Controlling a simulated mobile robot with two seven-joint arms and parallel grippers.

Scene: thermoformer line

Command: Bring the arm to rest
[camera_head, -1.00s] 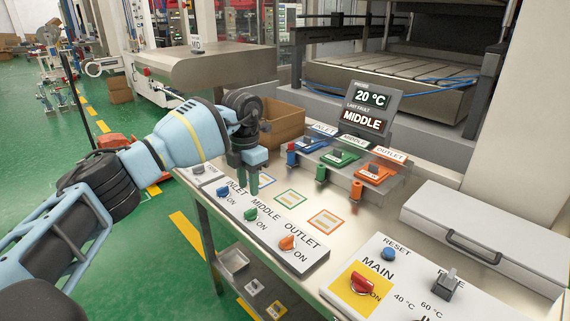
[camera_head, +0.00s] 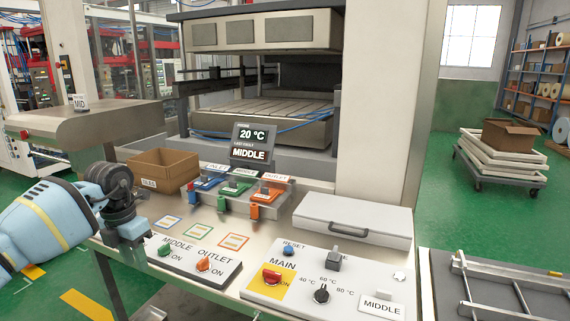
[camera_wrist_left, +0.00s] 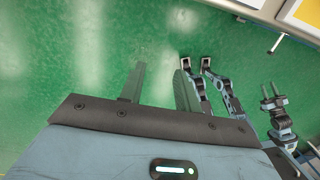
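My left gripper (camera_head: 125,238) is at the left front edge of the steel table in the head view, beside the control strip with the green and orange knobs. Its arm comes in from the left. In the left wrist view its two fingers (camera_wrist_left: 160,85) stand apart with only green floor between them, so it is open and empty. My right gripper (camera_wrist_left: 271,98) is small at the right of the left wrist view, below table height, with its two prongs apart and nothing seen between them. It is outside the head view.
The control panel (camera_head: 255,288) with the red MAIN knob (camera_head: 271,277) is at the table's front. Behind are blue, green and orange slide units (camera_head: 226,199), a display (camera_head: 252,147), a cardboard box (camera_head: 166,171) and a grey lidded case (camera_head: 352,213). Green floor lies left.

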